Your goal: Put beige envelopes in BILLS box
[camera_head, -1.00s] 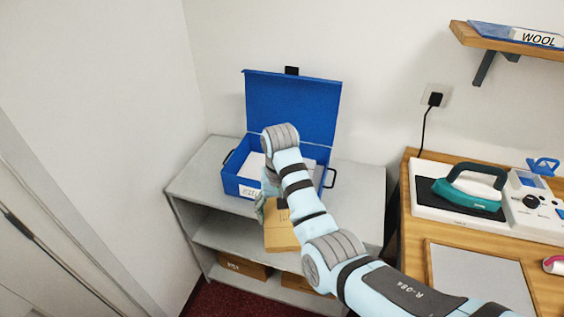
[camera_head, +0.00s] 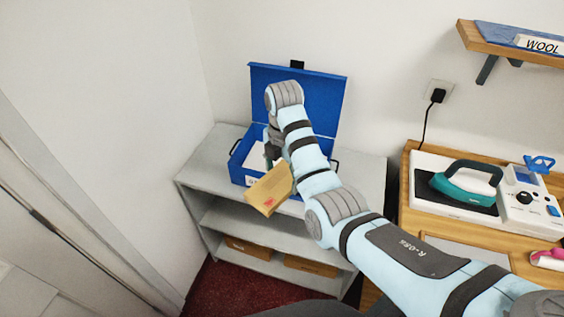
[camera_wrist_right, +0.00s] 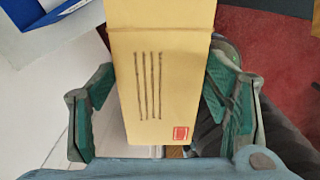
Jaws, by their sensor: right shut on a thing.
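A beige envelope (camera_head: 267,190) with a red stamp hangs tilted from my right gripper (camera_head: 272,154), in front of the blue box. In the right wrist view the envelope (camera_wrist_right: 160,70) shows several dark written lines, between the two fingers of the shut gripper (camera_wrist_right: 160,105). The blue box (camera_head: 237,166) stands on the grey shelf with its lid (camera_head: 315,100) raised. Something white shows inside it. A white label on its front is too small to read, and the envelope and arm hide part of the front. My left gripper is not in view.
The grey shelf unit (camera_head: 200,165) has brown boxes (camera_head: 247,247) on its lower level. To the right, a wooden counter (camera_head: 412,165) carries a teal iron (camera_head: 465,182) and a control panel (camera_head: 528,197). A wall shelf (camera_head: 490,38) hangs above. My right arm crosses the middle.

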